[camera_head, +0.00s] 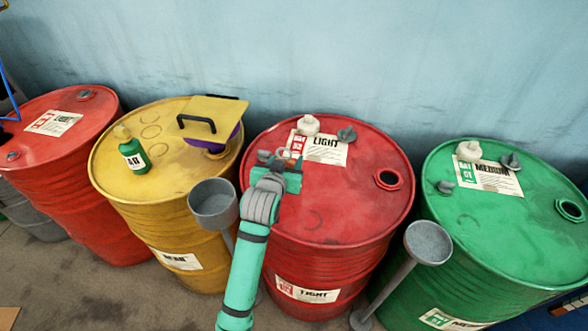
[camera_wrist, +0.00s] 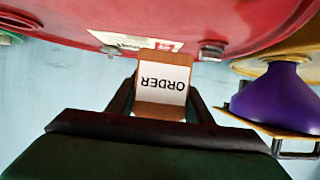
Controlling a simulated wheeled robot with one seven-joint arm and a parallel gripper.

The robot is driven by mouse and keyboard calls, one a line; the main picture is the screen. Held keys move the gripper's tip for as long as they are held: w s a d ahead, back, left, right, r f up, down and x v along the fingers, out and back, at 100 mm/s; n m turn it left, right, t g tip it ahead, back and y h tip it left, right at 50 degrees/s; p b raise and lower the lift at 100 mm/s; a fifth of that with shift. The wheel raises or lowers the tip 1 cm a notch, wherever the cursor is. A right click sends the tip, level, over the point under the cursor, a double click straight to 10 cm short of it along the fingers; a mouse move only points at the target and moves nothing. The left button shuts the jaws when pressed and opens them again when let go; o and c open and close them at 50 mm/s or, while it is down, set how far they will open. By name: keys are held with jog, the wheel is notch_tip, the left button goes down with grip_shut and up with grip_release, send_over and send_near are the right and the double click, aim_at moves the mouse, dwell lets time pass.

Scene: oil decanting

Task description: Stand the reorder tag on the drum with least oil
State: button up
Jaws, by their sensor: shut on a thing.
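My gripper (camera_head: 283,163) is over the back left of the middle red drum's top (camera_head: 335,213). It is shut on the reorder tag (camera_wrist: 162,84), a wooden block with a white face reading "ORDER", upside down in the wrist view. In the head view the tag is mostly hidden by my gripper; I cannot tell whether it touches the drum. A yellow drum (camera_head: 165,185) and another red drum (camera_head: 95,125) stand to the left, a green drum (camera_head: 480,235) to the right. Oil levels inside are not visible.
A purple funnel (camera_wrist: 275,95) under a yellow plate (camera_head: 208,115) with a black handle and a green bottle (camera_head: 134,155) are on the yellow drum. White caps (camera_head: 308,124) and grey plugs (camera_head: 347,135) sit by the labels. Grey cups on stands (camera_head: 428,243) rise in front. A wall is behind.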

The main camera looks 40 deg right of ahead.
jog(key=shift+d+f, duration=0.9)
jog(key=shift+f, duration=0.2)
jog(key=shift+w+d+f, duration=0.1)
jog(key=shift+d+f, duration=0.05)
jog(key=shift+f, duration=1.5)
jog(key=shift+f, duration=0.1)
jog(key=o, duration=1)
jog(key=shift+r, duration=0.2)
jog(key=v, duration=1.1)
jog(key=shift+s+a+r, duration=0.15)
jog(key=shift+s+a, duration=0.2)
